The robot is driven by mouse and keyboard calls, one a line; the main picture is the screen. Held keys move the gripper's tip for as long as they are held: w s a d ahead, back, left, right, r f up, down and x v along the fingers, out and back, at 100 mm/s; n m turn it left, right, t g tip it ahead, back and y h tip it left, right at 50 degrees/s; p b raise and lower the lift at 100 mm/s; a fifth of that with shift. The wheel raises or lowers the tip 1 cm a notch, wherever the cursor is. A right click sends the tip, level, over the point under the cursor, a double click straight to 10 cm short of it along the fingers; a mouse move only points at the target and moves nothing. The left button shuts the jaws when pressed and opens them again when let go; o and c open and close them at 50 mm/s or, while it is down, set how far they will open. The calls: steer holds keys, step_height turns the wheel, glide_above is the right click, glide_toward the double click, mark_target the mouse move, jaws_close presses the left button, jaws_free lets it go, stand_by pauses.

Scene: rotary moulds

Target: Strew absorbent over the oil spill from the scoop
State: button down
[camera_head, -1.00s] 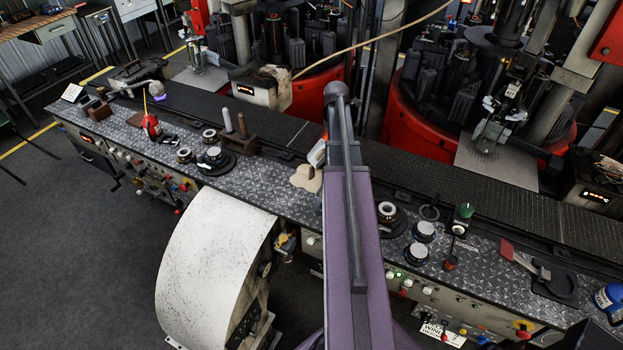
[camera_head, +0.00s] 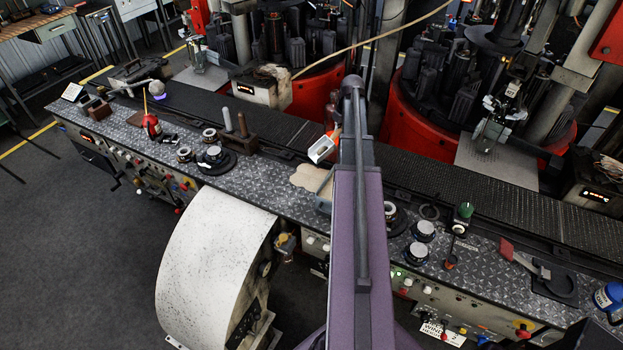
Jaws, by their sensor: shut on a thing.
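My gripper is almost wholly hidden behind my own purple arm. A pale scoop (camera_head: 322,150) shows at the left of the arm, tilted, above the bench, with an orange-brown handle end running toward the hidden gripper. What lies in the scoop is too small to tell. A tan patch (camera_head: 308,177) lies on the bench's tread plate below the scoop; its right part is hidden by my arm. No dark oil can be made out around it. A grey-blue box-like thing (camera_head: 322,198) stands at the bench's front edge, partly behind my arm.
The tread-plate bench (camera_head: 270,185) runs across the view, with a dark conveyor (camera_head: 480,195) behind it. A brown block with two pegs (camera_head: 236,137) and round parts stand left. A green-topped part (camera_head: 463,212) and a brush (camera_head: 520,260) are right. A white drum (camera_head: 210,260) stands in front.

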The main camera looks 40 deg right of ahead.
stand_by(0.3)
steer(key=shift+d+f+y, duration=0.15)
steer(key=shift+d+y, duration=0.25)
steer(key=shift+y, duration=0.1)
steer(key=shift+d+y, duration=0.1)
steer(key=shift+y, duration=0.2)
steer(key=shift+b, duration=0.3)
steer(key=shift+s+d+f+y+b, duration=0.1)
steer(key=shift+d+f+y+b, duration=0.25)
steer(key=shift+f+y+b, duration=0.5)
steer(key=shift+r, duration=0.15)
steer(key=shift+d+f+t+y+b, duration=0.15)
steer(key=shift+f+t+y+b, duration=0.15)
steer(key=shift+f+b, duration=0.35)
